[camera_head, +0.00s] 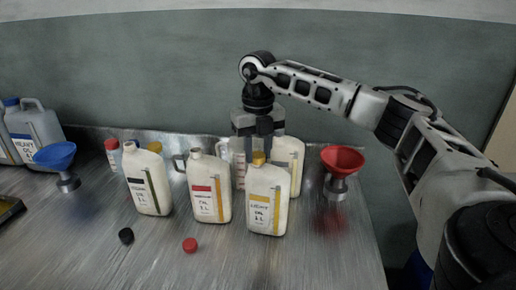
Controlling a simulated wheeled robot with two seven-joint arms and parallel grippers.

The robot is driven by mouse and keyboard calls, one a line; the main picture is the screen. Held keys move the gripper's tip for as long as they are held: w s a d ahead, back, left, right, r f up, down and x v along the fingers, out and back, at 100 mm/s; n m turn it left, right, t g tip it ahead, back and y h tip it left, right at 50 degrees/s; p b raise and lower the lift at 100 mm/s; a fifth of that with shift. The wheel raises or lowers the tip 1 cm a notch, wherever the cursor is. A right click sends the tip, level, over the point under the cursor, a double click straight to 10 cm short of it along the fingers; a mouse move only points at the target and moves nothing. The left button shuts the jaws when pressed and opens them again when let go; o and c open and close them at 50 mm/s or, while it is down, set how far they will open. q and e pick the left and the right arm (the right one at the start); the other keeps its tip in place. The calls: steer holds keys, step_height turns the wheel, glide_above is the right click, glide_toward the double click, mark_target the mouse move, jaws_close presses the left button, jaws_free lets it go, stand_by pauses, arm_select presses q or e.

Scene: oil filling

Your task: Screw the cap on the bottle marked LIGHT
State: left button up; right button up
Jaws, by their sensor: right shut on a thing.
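A white bottle with a yellow label band (267,205) stands upright at the right end of the front row. Its small lettering is hard to read but may be LIGHT. A yellow cap (259,158) is at this bottle's mouth. My right gripper (260,151) points straight down over the mouth and is shut on the cap. I cannot tell whether the cap is seated on the thread. My left gripper is not in view.
White bottles with red (208,198) and black (148,186) bands stand to the left, both uncapped. A red cap (190,245) and black cap (126,236) lie in front. Red (343,161) and blue (55,156) funnels stand at the sides. More containers stand behind. The front right table is clear.

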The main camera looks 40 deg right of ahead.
steer(key=o, duration=1)
steer(key=shift+r, duration=0.1)
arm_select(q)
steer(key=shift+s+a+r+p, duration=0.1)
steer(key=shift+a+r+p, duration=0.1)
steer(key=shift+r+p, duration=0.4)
arm_select(e)
step_height(320, 180, up, 16)
steer(key=shift+f, duration=0.15)
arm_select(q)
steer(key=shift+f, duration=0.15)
